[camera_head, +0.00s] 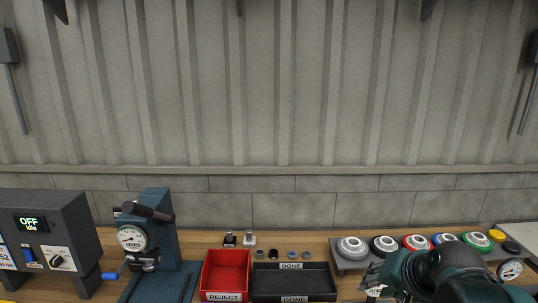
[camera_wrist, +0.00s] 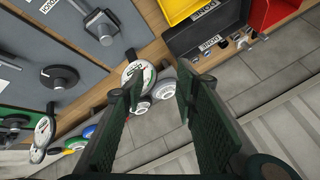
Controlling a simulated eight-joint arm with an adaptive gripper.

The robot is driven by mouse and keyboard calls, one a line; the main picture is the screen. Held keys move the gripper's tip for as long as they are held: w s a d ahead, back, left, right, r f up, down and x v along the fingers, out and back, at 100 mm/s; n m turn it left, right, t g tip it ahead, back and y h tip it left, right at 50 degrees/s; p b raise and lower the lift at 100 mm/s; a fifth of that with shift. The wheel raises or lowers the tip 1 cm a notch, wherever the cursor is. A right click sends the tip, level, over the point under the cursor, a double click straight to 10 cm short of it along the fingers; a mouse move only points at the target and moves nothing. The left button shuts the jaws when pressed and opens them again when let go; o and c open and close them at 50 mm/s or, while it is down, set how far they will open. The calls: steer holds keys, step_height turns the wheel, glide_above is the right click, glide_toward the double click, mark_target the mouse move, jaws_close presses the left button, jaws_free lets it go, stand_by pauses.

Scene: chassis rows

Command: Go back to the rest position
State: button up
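My gripper (camera_wrist: 160,92) is open in the wrist view, with its two dark fingers apart and nothing held between them. Beyond the fingertips, a round white dial with a dark rim (camera_wrist: 138,75) and grey wheel-like parts show in the background. In the head view my dark green arm (camera_head: 445,275) reaches in at the lower right, in front of the parts rack. Its fingers are hard to make out there.
A red REJECT bin (camera_head: 226,270) and a black DONE tray (camera_head: 293,280) stand at mid-bench. A gauge press (camera_head: 160,230) and a grey control box (camera_head: 45,235) reading OFF stand left. A rack (camera_head: 345,267) holds several round parts at right.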

steer(key=s+a+f+n, duration=0.1)
steer(key=s+a+n, duration=0.4)
steer(key=s, duration=0.4)
steer(key=shift+a+f+n+h, duration=0.3)
steer(key=shift+a+n+h, duration=0.1)
steer(key=shift+n, duration=0.4)
steer(key=shift+r, duration=0.1)
steer(key=shift+c, duration=0.6)
stand_by(0.7)
